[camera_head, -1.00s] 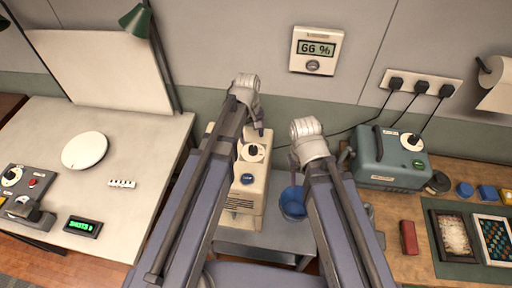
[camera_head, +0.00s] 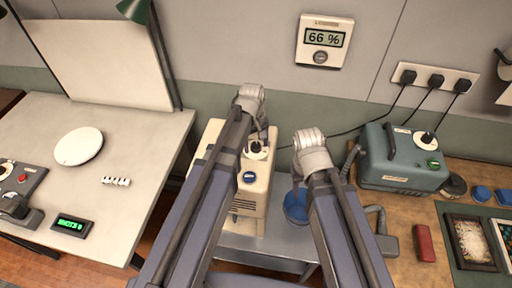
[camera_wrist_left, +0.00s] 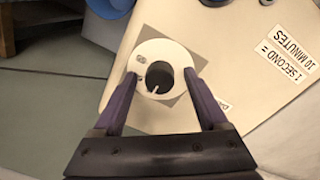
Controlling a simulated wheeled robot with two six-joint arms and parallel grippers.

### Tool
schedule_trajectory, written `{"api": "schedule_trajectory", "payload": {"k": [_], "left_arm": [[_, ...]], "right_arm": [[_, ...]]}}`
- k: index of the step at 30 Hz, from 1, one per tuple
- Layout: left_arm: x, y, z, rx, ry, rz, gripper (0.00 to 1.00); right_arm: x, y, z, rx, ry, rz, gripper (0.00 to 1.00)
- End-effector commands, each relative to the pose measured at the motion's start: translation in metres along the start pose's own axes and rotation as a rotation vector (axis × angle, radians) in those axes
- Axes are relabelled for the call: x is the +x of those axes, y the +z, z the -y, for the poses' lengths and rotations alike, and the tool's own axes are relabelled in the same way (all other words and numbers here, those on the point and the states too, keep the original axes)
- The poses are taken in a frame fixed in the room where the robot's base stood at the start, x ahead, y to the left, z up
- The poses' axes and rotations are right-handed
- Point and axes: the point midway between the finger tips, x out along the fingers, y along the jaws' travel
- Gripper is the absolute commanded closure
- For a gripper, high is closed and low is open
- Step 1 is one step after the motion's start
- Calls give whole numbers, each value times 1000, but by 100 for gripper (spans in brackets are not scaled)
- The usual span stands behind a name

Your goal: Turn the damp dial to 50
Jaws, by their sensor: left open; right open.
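The beige machine (camera_head: 257,205) stands on a grey stand and carries a black dial knob (camera_head: 256,147) on a white disc. In the left wrist view the black knob (camera_wrist_left: 159,76) has a small white mark near its lower edge. My left gripper (camera_head: 260,137) is over the dial; in the wrist view its open fingers (camera_wrist_left: 162,80) stand either side of the white disc, apart from the knob. The wall display (camera_head: 324,40) reads 66 %. My right gripper (camera_head: 299,173) is open near the blue bucket, its fingertips partly hidden.
A blue button (camera_head: 249,177) sits below the dial on the machine. A blue bucket (camera_head: 295,207) is at its right. A teal machine (camera_head: 405,160) with its own dial stands on the wooden bench. A white table (camera_head: 110,210) is at left.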

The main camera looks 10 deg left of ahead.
Motion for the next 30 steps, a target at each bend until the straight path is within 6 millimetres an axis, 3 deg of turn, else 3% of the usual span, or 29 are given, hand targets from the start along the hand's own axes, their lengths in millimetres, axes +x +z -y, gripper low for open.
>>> {"api": "schedule_trajectory", "payload": {"k": [6, 26, 30], "left_arm": [[-1, 0, 0, 0, 0, 0, 25], [-1, 0, 0, 0, 0, 0, 100], [-1, 0, 0, 0, 0, 0, 100]], "right_arm": [[-1, 0, 0, 0, 0, 0, 50], [-1, 0, 0, 0, 0, 0, 50], [-1, 0, 0, 0, 0, 0, 50]]}}
